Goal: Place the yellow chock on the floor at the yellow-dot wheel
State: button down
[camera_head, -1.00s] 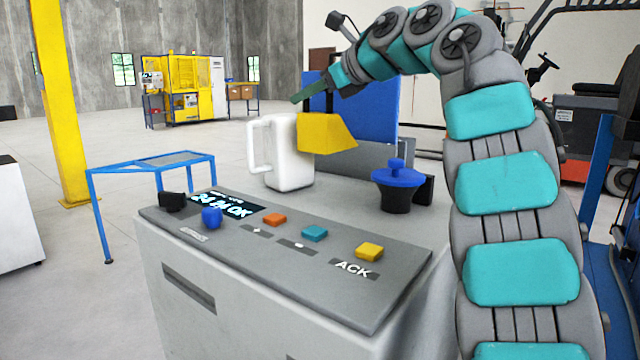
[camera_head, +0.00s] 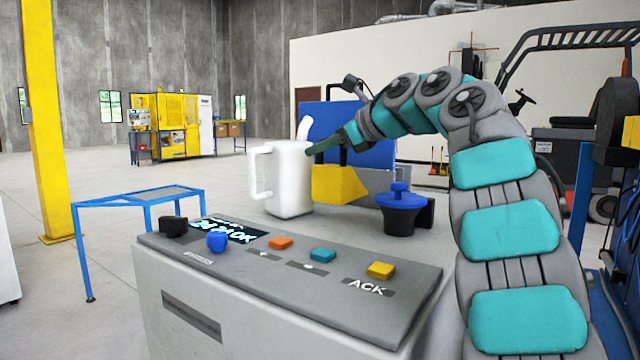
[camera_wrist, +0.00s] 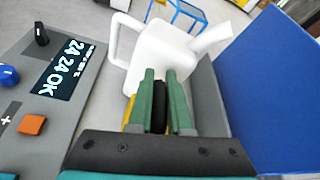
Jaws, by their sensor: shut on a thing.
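The yellow chock (camera_head: 338,184) hangs from my gripper (camera_head: 322,146), just above the grey machine top and to the right of the white jug. In the wrist view my gripper (camera_wrist: 160,92) has its green fingers shut on a black handle (camera_wrist: 160,108) of the chock. Only a sliver of the chock's yellow body (camera_wrist: 130,108) shows there, beside the left finger; the rest is hidden. I see no yellow-dot wheel in either view.
A white jug (camera_head: 290,180) stands close to the left of the chock, and a blue-topped black pot (camera_head: 402,210) to the right. A control panel (camera_head: 300,262) with buttons lies in front. A blue-framed table (camera_head: 146,196) stands left. Blue panel (camera_wrist: 275,75) rises behind.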

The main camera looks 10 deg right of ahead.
aim_at(320, 171)
jog(key=shift+f+b, duration=0.6)
jog(key=shift+f, duration=2)
jog(key=c, duration=0.8)
grip_release()
jog(key=shift+c, duration=0.2)
